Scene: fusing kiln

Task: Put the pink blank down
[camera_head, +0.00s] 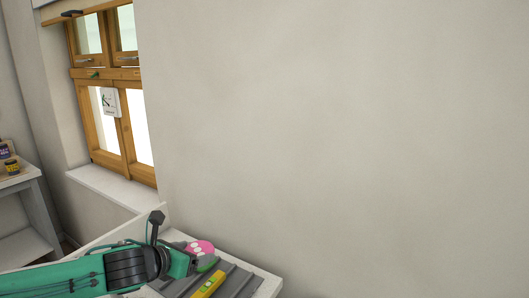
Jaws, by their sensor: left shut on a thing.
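The pink blank (204,246) is a small pink piece with pale dots, low in the picture near the wall. My left arm comes in from the lower left, and its gripper (194,261) is shut on the pink blank, at or just above the worktop. The gripper hides part of the blank, and I cannot tell whether the blank touches what is beneath it. My right gripper is not in view.
A grey ribbed tray (238,284) lies on the pale worktop (268,287). A yellow tool (208,285) lies on it. A plain wall rises behind. A wooden window (112,118) and a grey shelf (30,210) with small jars (12,167) stand left.

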